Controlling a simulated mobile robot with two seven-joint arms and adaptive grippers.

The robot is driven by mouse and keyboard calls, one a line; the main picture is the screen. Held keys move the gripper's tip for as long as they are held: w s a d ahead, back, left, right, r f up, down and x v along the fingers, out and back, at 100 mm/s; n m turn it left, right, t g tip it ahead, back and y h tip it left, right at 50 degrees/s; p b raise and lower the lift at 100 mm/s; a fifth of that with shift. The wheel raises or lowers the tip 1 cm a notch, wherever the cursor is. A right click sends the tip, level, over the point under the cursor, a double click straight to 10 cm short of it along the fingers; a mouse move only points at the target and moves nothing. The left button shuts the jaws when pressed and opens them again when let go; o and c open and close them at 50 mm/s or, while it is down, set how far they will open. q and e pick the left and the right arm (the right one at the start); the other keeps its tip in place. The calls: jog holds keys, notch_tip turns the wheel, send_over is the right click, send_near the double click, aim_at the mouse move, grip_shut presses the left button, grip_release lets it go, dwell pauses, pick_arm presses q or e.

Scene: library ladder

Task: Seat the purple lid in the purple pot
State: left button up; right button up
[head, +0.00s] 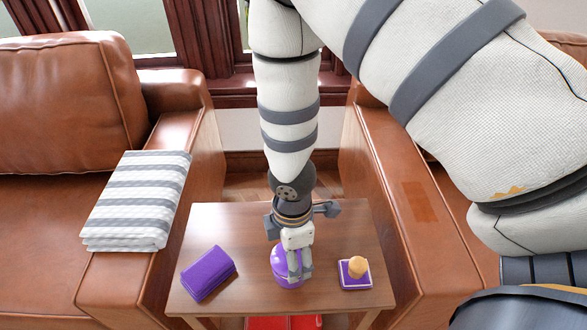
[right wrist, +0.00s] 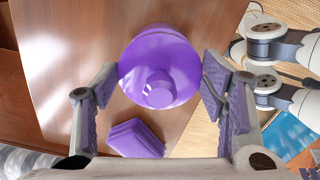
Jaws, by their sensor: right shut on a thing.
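The purple lid (right wrist: 160,62), a round disc with a round knob, shows from above in the right wrist view. My right gripper (right wrist: 165,78) has its fingers spread to either side of the lid, closed against its rim. In the head view this gripper (head: 297,268) points down over a small side table at a rounded purple shape (head: 280,262). The fingers cover part of that shape. I cannot separate the purple pot from the lid there, nor tell how the lid sits relative to it. My left gripper is not in the head view.
Brown leather armchairs flank the table. A striped folded cloth (head: 140,200) lies on the left chair's arm.

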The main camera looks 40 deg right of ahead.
dwell(0.4)
jog(key=shift+f, duration=1)
jog(key=o, duration=1.2)
notch_tip(320, 180, up, 12)
jog(key=shift+r, duration=0.1)
